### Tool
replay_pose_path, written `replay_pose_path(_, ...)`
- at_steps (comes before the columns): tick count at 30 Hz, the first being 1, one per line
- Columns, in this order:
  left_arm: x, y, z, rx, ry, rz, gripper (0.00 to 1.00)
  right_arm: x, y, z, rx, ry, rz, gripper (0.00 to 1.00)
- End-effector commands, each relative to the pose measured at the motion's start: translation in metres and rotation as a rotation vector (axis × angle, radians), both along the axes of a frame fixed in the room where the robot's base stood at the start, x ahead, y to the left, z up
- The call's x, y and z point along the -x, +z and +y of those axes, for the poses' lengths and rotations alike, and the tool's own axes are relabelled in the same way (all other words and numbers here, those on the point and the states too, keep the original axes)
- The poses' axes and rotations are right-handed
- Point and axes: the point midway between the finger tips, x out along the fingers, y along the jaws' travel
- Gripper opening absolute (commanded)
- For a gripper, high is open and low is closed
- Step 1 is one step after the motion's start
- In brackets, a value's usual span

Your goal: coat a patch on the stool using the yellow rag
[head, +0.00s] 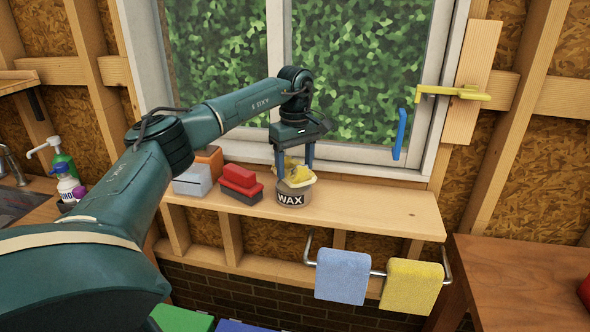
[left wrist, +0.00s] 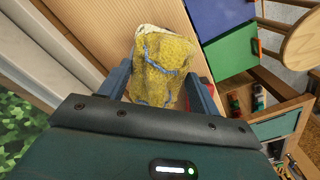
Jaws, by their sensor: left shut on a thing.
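My left gripper (head: 294,165) points down over the window shelf and is shut on a crumpled yellow rag (head: 295,174). The rag is at the mouth of a round tin labelled WAX (head: 291,198); I cannot tell how far it reaches inside. In the left wrist view the rag (left wrist: 163,68) fills the space between the fingers (left wrist: 166,82) and hides most of the tin. A round wooden seat with legs, seemingly the stool (left wrist: 303,40), shows at the upper right of the left wrist view, cut by the edge. My right gripper is out of view.
The shelf's right part is clear. Blue (head: 342,276) and yellow (head: 411,286) towels hang below.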

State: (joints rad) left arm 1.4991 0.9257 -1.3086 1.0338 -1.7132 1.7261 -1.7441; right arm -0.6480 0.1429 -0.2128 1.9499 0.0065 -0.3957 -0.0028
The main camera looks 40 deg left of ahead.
Motion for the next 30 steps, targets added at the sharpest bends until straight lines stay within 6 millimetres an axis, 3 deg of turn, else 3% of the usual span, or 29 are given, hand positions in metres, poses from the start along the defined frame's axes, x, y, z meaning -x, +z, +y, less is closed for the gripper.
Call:
replay_pose_path(16,-0.001,0.044,0.0,0.0,0.0,-0.004,0.45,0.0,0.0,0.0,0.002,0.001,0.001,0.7)
replay_pose_path(30,0.0,0.048,0.0,0.001,0.0,-0.002,0.45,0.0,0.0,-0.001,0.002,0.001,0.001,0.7)
